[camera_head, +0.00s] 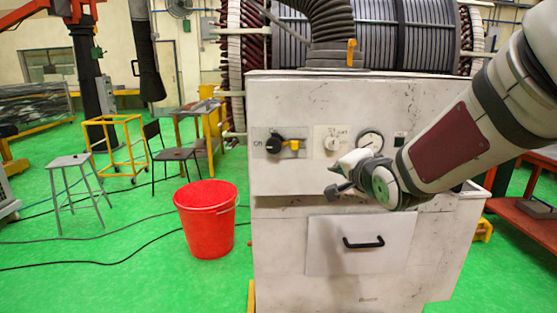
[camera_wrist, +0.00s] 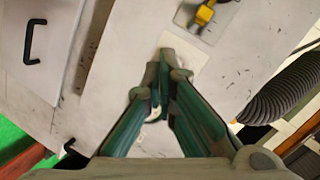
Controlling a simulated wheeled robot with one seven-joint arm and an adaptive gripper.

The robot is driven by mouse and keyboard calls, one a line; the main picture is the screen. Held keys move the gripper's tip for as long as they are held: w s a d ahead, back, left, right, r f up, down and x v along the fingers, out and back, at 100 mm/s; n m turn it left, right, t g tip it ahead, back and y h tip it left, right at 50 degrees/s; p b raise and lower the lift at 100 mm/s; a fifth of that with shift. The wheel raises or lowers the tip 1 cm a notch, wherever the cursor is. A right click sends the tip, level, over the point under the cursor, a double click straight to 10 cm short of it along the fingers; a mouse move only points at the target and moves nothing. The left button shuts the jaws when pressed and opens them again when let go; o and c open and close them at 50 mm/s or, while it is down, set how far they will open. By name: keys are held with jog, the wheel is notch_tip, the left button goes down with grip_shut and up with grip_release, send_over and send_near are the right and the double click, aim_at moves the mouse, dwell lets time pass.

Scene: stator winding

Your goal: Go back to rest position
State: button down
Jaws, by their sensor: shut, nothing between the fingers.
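My gripper (camera_head: 340,190) is in front of the grey-white control cabinet (camera_head: 283,232), just below its row of controls. My arm reaches in from the right. In the wrist view my gripper (camera_wrist: 166,62) has its green fingers closed together at the tips, with nothing between them. The tips overlap a light plate on the cabinet front; I cannot tell whether they touch it. A black switch with a yellow part (camera_head: 291,145) sits left on the panel, beside a START knob (camera_head: 332,143) and a round gauge (camera_head: 370,141). The yellow part (camera_wrist: 205,14) also shows in the wrist view.
A drawer front with a black handle (camera_head: 363,242) lies below my gripper. A ribbed hose (camera_head: 325,18) rises from the cabinet top before the large stator. A red bucket (camera_head: 207,220), stool (camera_head: 80,190) and chair stand left on green floor. A red-brown bench (camera_head: 530,215) is right.

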jog(key=s+d+f+n+g+h, duration=0.1)
jog(key=s+n+g, duration=0.4)
jog(key=s, duration=1.3)
jog(key=s+d+f+n+g, duration=0.2)
jog(key=s+f+n+g, duration=0.2)
jog(key=s, duration=1.4)
jog(key=shift+s+n+g+h, duration=0.4)
jog(key=shift+n+g, duration=0.2)
jog(key=shift+n, duration=0.6)
